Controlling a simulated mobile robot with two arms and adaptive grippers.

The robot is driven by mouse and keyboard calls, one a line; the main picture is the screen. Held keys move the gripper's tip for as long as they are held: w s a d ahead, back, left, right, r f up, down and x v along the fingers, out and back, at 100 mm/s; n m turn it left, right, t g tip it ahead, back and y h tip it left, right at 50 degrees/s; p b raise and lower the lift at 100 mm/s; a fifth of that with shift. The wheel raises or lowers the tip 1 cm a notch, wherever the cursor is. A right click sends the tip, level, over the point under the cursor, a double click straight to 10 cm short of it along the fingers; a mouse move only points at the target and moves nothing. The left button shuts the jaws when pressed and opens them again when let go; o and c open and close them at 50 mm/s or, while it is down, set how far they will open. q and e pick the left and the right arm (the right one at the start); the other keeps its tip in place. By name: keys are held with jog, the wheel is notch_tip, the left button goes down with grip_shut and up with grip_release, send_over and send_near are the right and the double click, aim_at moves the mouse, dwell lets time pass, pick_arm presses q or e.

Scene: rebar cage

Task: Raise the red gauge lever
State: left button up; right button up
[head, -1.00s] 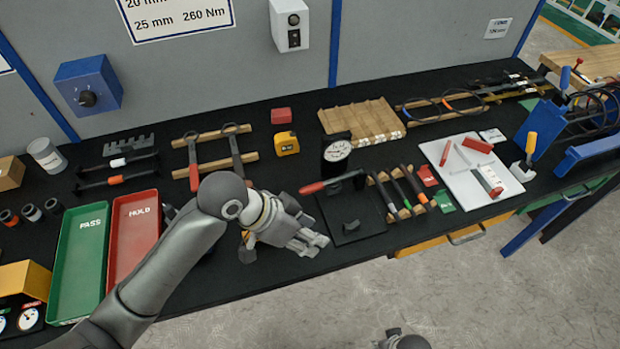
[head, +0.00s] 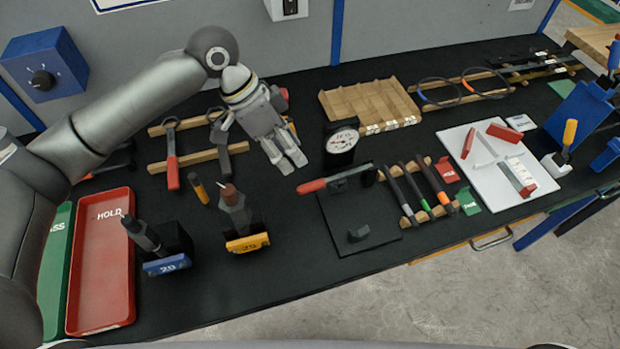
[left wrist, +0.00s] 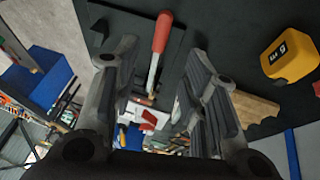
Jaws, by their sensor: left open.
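The gauge lever has a red handle (head: 312,186) and a dark bar that runs right, about level, above a black base plate (head: 375,230). A white-faced dial (head: 342,141) stands behind it. My left gripper (head: 291,165) is open and empty, with its fingers pointing down, just behind and left of the red handle. They appear apart from it. In the left wrist view the red handle (left wrist: 162,32) shows between and beyond the two spread fingers (left wrist: 155,75). My right gripper is not in view.
A rack of several dark-handled tools (head: 418,190) stands right of the base plate. Two upright tools in stands (head: 247,240) are at the front left, near the red HOLD tray (head: 100,262). A yellow tape measure (left wrist: 290,58) shows in the left wrist view.

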aim_at(311, 183)
pick_arm(q)
jog(key=p+x, duration=0.2)
jog(key=x, duration=0.8)
jog(key=shift+w+d+f, duration=0.1)
jog(key=shift+d+f, duration=0.05)
jog(key=shift+f, duration=0.3)
jog(key=shift+c, duration=0.3)
grip_shut()
